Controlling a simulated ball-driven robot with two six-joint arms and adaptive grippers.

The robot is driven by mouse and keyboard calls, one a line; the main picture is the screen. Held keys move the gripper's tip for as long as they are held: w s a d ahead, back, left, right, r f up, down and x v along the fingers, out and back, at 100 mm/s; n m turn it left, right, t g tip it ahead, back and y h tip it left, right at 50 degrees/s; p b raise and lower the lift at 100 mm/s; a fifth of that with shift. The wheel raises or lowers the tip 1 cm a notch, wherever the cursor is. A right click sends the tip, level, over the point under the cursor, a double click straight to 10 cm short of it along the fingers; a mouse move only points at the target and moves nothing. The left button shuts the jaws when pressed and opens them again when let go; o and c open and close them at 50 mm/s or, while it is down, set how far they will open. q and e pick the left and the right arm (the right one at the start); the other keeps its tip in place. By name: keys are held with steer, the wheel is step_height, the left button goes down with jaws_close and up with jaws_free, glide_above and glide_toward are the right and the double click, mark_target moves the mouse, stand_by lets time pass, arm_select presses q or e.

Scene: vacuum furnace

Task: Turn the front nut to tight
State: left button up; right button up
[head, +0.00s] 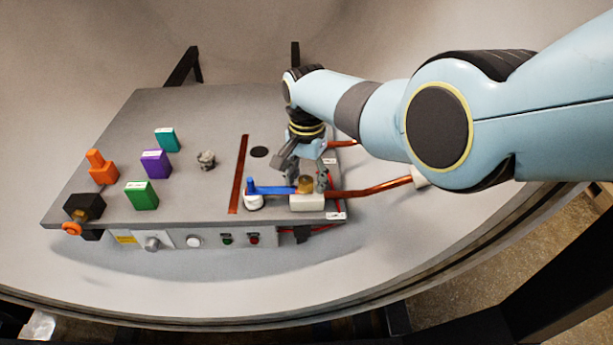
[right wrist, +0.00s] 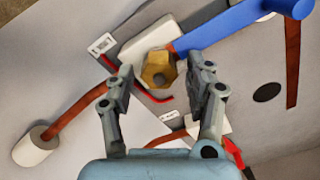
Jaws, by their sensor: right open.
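The front nut (head: 306,185) is a brass hex nut on a white block (head: 308,203) near the right front edge of the grey table. It also shows in the right wrist view (right wrist: 158,70), with a copper tube running to the block. My right gripper (head: 306,178) points down over the nut, its fingers on either side. In the right wrist view my right gripper (right wrist: 160,75) is open, with the nut between and slightly beyond the fingertips. A gap shows on both sides, and nothing is held. My left gripper is not in view.
A blue lever (head: 272,190) on a white base lies just left of the nut. A second white block (right wrist: 208,124) with a copper tube sits behind, mostly hidden by my gripper in the head view. Coloured blocks, including a purple one (head: 156,163), stand at the left.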

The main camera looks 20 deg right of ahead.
mark_target(307, 177)
step_height(307, 177, up, 12)
stand_by(0.6)
